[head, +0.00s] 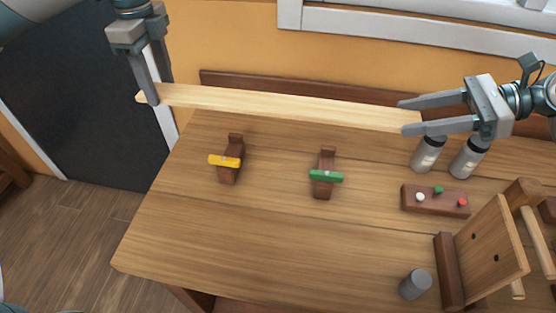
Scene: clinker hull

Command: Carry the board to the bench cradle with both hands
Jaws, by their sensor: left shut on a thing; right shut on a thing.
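The board (290,107) is a long pale plank, held level above the back part of the bench (225,230). My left gripper (152,98) is shut on its left end, with its fingers pointing down. My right gripper (408,116) is shut on its right end, with its fingers pointing left. The bench cradle appears as two brown wooden supports on the bench. The left support (235,145) has a yellow bar (225,161) across it, the right support (326,160) a green bar (326,176). Both stand in front of the board, and nothing lies on them.
Two grey-white bottles (428,152) (466,160) stand below my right gripper. A brown block (434,201) with coloured knobs lies at right. A grey cylinder (415,284) and a wooden stand with an upright panel (492,252) are at front right. The bench's front left is clear.

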